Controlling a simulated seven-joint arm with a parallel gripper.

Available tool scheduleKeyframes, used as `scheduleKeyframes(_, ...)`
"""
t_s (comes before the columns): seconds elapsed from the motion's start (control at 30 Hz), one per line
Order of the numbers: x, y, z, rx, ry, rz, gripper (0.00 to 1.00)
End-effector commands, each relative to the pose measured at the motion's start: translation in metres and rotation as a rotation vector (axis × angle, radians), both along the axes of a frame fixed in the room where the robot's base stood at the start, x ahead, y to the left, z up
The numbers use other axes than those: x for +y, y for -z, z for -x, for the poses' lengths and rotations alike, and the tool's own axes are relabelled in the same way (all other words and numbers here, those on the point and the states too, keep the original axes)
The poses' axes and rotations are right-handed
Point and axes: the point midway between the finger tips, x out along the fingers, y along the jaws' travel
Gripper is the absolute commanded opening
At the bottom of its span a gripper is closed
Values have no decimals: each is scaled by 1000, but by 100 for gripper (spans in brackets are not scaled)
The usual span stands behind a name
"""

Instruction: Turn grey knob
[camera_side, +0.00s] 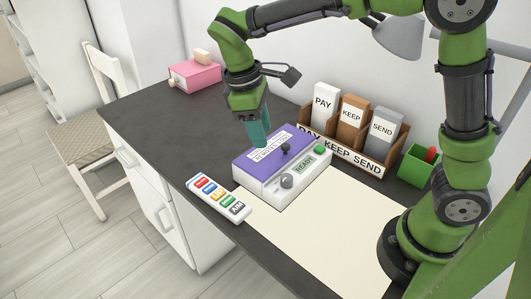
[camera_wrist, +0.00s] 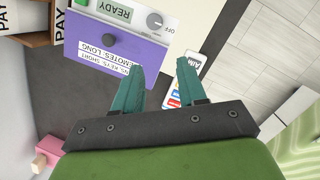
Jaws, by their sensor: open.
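The grey knob (camera_side: 287,181) is on the white front part of a purple and white box (camera_side: 264,152) on the dark desk. In the wrist view the grey knob (camera_wrist: 155,20) sits at the top, with "OFF" printed beside it. A dark knob (camera_side: 286,147) and a green button (camera_side: 319,149) are on the same box, near a "READY" display (camera_side: 304,163). My gripper (camera_side: 262,143) is above the box's purple back left part. In the wrist view my gripper (camera_wrist: 160,75) shows two teal fingers apart with nothing between them, the grey knob beyond their tips.
A remote-like strip with coloured labels (camera_side: 218,197) lies left of the box. A sorter marked PAY KEEP SEND (camera_side: 345,157) stands behind right. A green bin (camera_side: 418,169) is at right, a pink box (camera_side: 194,76) at back left. A pale mat (camera_side: 325,225) is clear in front.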

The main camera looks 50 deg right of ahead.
Motion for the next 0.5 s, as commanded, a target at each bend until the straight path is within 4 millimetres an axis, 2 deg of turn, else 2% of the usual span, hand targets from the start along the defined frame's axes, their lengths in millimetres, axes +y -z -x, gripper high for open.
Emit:
scheduleKeyframes(0.1, 7, -2, -14, 99, -125, 65, 41)
scheduleKeyframes(0.27, 4, -21, -13, 159, -202, 69, 41)
scheduleKeyframes(0.37, 3, -19, -8, 185, -226, 60, 41)
scheduleKeyframes(0.5, -1, -7, -4, 189, -235, 59, 41)
